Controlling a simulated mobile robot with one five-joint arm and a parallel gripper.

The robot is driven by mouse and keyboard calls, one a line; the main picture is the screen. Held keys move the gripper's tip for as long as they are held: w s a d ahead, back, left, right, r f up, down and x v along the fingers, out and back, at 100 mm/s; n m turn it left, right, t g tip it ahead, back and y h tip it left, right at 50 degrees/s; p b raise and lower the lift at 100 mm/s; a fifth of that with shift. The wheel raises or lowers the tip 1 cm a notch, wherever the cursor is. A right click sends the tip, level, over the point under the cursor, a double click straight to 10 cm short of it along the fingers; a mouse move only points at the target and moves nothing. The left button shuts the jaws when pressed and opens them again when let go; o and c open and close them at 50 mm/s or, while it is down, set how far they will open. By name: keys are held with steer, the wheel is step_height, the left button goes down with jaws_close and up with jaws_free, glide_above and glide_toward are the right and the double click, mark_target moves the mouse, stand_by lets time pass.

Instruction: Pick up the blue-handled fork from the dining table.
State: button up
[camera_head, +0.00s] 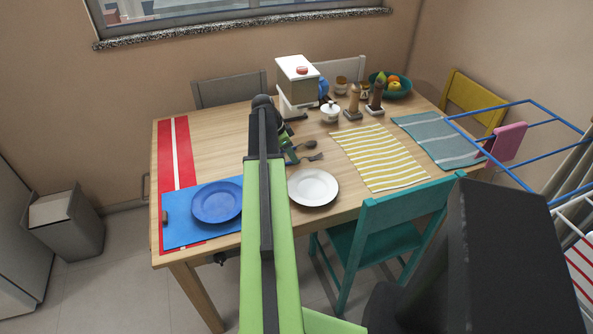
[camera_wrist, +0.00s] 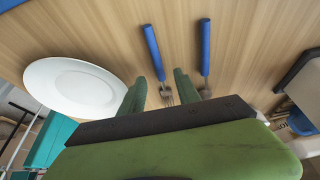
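The blue-handled fork (camera_wrist: 153,52) lies on the wooden dining table (camera_wrist: 105,25) in the wrist view, its metal tines near my gripper. In the head view its metal head (camera_head: 316,157) shows right of my arm, which hides much of the handle. A second blue-handled utensil (camera_wrist: 205,47), seemingly a spoon, lies beside it to the right. My gripper (camera_wrist: 161,82) is open, its green fingers apart with the fork's tine end showing between them. I cannot tell how high the fingers are above the table. Nothing is visibly held.
A white plate (camera_head: 313,187) lies close to the fork. A blue plate (camera_head: 216,202) is left of my arm. A teal chair (camera_head: 385,222) is at the front.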

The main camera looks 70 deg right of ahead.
mark_target(300, 160)
steer(key=b+x, duration=0.1)
steer(key=x, duration=0.1)
steer(key=shift+f, duration=0.3)
steer(key=shift+r, duration=0.2)
steer(key=shift+f, duration=0.1)
jaws_close()
